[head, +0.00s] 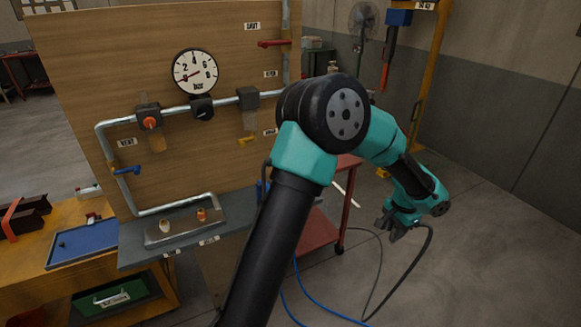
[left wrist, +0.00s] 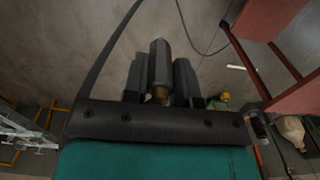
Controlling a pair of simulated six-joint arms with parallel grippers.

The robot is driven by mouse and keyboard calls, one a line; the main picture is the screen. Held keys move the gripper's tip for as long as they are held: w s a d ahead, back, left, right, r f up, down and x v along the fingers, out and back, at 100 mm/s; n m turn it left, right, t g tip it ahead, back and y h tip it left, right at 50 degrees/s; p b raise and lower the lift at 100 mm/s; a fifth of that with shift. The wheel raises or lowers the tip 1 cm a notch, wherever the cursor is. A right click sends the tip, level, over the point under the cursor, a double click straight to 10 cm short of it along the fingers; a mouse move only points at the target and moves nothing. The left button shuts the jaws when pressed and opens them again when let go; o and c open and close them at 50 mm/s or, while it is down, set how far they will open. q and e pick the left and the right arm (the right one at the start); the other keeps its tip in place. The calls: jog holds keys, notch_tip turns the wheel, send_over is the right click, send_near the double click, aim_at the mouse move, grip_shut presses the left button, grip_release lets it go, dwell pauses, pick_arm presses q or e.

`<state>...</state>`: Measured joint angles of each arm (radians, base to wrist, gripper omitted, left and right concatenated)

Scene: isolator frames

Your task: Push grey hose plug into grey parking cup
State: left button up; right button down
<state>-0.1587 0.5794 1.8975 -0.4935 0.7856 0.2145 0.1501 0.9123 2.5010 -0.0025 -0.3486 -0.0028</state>
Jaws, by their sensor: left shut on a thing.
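My left gripper (head: 393,229) is at the right of the head view, out over the floor and away from the board. In the left wrist view its fingers (left wrist: 161,85) are shut on the grey hose plug (left wrist: 158,62), a dark grey body with a brass part at the near end. The grey hose (head: 432,245) hangs from the gripper in a loop to the floor. I cannot make out a grey parking cup for certain. A grey tray (head: 185,238) on the bench shelf holds two small pale-and-orange fittings (head: 202,214). My right gripper is not in view.
A wooden board (head: 75,75) carries a gauge (head: 195,72), pipes and valves. A red cart (head: 320,250) stands behind my arm. A blue hose (head: 300,285) lies on the floor. A blue tray (head: 85,243) sits at left. Floor at right is largely clear.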

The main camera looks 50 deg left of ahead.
pick_arm(q)
jog(key=s+a+r+m, duration=0.1)
jog(key=a, duration=1.2)
jog(key=s+a+r+m, duration=0.2)
jog(key=a, duration=1.1)
jog(key=s+a+r+m, duration=0.1)
jog(key=s+a+m, duration=0.1)
jog(key=a, duration=1.2)
jog(key=shift+s+r, duration=0.2)
jog(key=shift+r, duration=0.2)
jog(key=shift+f, duration=0.15)
jog(key=shift+f, duration=1)
jog(key=shift+f, duration=1.45)
jog(key=o, duration=1)
notch_tip(320, 180, up, 18)
jog(key=shift+f, duration=0.25)
